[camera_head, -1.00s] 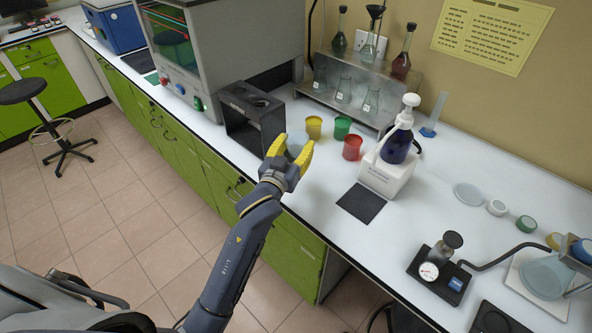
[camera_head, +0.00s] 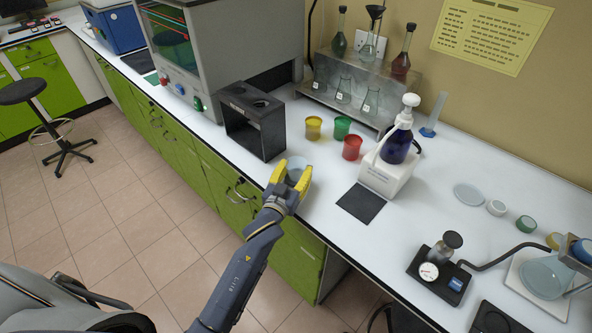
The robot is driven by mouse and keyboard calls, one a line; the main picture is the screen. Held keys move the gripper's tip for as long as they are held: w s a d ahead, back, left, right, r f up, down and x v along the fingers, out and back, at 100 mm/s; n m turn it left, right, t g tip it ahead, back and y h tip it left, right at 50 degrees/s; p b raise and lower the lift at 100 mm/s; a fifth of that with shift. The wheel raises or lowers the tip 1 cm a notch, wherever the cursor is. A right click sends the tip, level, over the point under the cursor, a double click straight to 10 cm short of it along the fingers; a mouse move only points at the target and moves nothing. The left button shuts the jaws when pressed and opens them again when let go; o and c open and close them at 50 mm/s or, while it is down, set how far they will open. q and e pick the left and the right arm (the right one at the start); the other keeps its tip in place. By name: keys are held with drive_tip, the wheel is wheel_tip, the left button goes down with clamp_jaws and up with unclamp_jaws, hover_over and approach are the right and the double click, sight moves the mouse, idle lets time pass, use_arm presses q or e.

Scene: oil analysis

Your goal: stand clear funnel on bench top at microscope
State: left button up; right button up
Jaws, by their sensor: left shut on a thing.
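My left gripper (camera_head: 292,173) is over the front edge of the white bench top (camera_head: 438,205), its yellow fingers pointing away from me. It is shut on a clear, pale piece that looks like the clear funnel (camera_head: 297,166). The fingers hide much of the funnel, so its lower part and tilt cannot be made out. I cannot tell whether it touches the bench. No microscope can be made out in this view. My right gripper is not in view.
A black open-fronted stand (camera_head: 254,121) is just behind and left of the gripper. Yellow (camera_head: 313,128), green (camera_head: 342,128) and red (camera_head: 352,148) cups stand beyond it. A black mat (camera_head: 361,203) and a pump bottle (camera_head: 396,143) are to the right. Bench between mat and gauge device (camera_head: 440,270) is clear.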

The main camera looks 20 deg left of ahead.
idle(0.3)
use_arm(q)
drive_tip(key=o, duration=1.1)
drive_tip(key=shift+f, duration=0.1)
drive_tip(key=shift+o, duration=0.2)
drive_tip(key=shift+r, duration=0.2)
drive_tip(key=shift+o, duration=0.5)
drive_tip(key=s, duration=1.2)
drive_tip(key=shift+a, duration=0.45)
